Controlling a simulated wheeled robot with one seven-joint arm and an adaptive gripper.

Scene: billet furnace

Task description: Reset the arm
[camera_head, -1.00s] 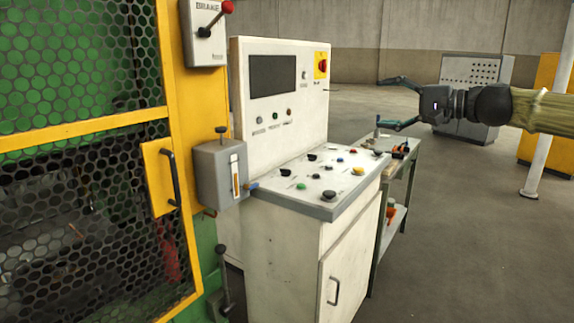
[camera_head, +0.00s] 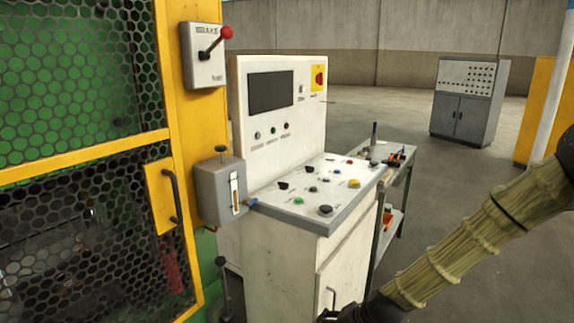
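My arm, in a yellowish ribbed sleeve, slants from the right edge down to the bottom edge of the head view. Its dark lower end is cut off by the bottom edge, in front of the lower part of the control console (camera_head: 262,236). My gripper's fingers do not show, so I cannot see whether it is open or holds anything.
A yellow-framed mesh guard (camera_head: 80,150) with a red-knobbed brake lever (camera_head: 224,34) stands at the left. A small work table (camera_head: 397,185) with tools stands behind the console. A grey cabinet (camera_head: 467,105) stands further back. Open floor lies at right.

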